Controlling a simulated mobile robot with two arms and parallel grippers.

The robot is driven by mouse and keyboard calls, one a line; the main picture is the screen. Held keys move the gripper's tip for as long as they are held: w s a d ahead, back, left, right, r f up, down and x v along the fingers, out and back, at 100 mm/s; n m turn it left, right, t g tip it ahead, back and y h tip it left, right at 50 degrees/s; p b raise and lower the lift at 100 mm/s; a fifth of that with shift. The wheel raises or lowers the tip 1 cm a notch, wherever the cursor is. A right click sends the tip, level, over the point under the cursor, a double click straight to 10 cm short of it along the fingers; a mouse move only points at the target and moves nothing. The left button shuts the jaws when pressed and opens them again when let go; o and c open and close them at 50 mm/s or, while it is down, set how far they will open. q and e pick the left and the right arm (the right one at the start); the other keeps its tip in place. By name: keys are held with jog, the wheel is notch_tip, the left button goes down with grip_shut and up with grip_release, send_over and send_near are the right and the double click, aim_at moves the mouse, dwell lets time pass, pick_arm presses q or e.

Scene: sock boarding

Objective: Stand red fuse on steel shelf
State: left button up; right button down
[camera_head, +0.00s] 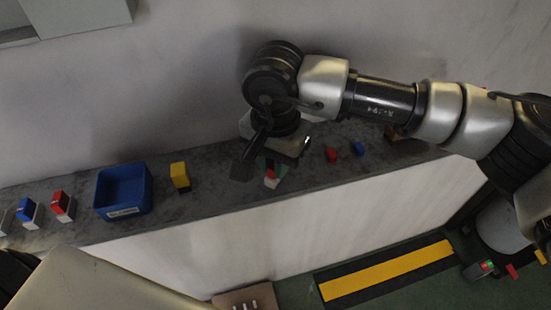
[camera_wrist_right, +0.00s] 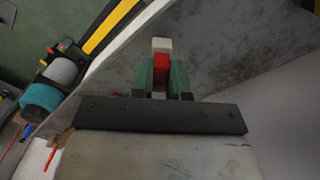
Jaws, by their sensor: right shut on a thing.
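My right gripper (camera_head: 269,172) is over the front part of the mottled grey ledge and shut on a red fuse (camera_head: 271,180) with a white end. In the right wrist view the fuse (camera_wrist_right: 161,62) sits between the green fingers of the gripper (camera_wrist_right: 161,80), its white end pointing away from the palm. Whether the fuse touches the ledge I cannot tell. A grey metal shelf-like unit (camera_head: 80,14) is on the wall at the upper left, cut off by the picture edge. My left gripper is not in view.
On the ledge (camera_head: 225,185) stand a blue bin (camera_head: 123,190), a yellow block (camera_head: 180,176), red-and-white (camera_head: 62,206) and blue-and-white (camera_head: 29,213) blocks at left. Small red (camera_head: 331,155) and blue (camera_head: 357,149) blocks are right of the gripper. A yellow floor stripe (camera_head: 388,271) lies below.

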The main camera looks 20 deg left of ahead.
jog(key=shift+f, duration=0.5)
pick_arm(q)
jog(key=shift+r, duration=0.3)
pick_arm(e)
jog(key=shift+f, duration=0.15)
jog(key=c, duration=1)
grip_release()
notch_tip(320, 180, up, 11)
jog(key=b, duration=0.3)
jog(key=shift+b, duration=0.3)
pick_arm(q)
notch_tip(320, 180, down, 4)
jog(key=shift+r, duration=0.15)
pick_arm(e)
jog(key=shift+r, duration=0.55)
